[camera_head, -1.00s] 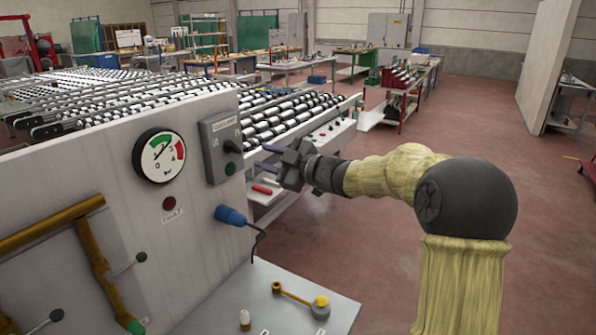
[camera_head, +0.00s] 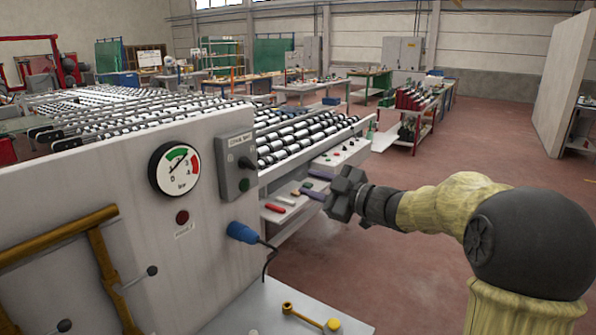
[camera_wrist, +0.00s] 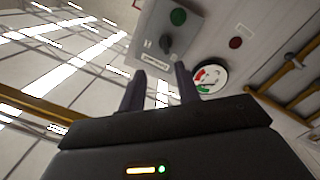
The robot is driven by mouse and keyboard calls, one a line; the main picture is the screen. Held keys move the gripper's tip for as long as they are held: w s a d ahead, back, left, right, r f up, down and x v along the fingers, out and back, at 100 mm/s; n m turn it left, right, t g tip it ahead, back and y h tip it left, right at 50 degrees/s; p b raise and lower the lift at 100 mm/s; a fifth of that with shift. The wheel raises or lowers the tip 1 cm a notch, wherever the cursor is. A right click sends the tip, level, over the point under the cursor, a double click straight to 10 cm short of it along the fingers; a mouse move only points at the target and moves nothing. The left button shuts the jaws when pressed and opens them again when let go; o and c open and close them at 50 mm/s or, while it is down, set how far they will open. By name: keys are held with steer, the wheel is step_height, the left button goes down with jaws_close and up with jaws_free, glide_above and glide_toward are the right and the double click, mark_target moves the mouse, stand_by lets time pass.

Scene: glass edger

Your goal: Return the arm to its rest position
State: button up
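My gripper (camera_head: 316,184) is at the end of my extended arm, right of the grey switch box (camera_head: 236,165) on the machine's panel. Its two dark purple fingers point left toward the panel and stand apart from it. In the wrist view the two fingers (camera_wrist: 161,92) are spread, with nothing between them. The switch box (camera_wrist: 165,38) shows beyond them there, with its dark knob and green button. The rest position itself is not marked in either view.
The panel (camera_head: 215,235) carries a pressure gauge (camera_head: 174,168), a red button (camera_head: 182,217) and a blue plug (camera_head: 242,232). Brown pipework (camera_head: 100,260) is at left. A roller conveyor (camera_head: 300,132) lies behind. Open floor (camera_head: 400,170) extends to the right.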

steer(key=s+d+f+m+g+h+p, duration=0.1)
steer(key=s+d+f+m+h, duration=0.2)
steer(key=f+m+h, duration=0.35)
steer(key=s+d+f+m+h, duration=0.4)
steer(key=f+m+h, duration=0.15)
steer(key=f, duration=0.25)
steer(key=s+f+m+g, duration=0.2)
steer(key=s+f+g, duration=0.2)
steer(key=s, duration=0.6)
steer(key=s+f+m+g+h, duration=0.1)
steer(key=s+f+m+g, duration=0.2)
steer(key=s+f, duration=0.3)
steer(key=s+g, duration=0.1)
steer(key=s, duration=0.3)
steer(key=shift+a+f, duration=0.25)
steer(key=shift+f, duration=0.15)
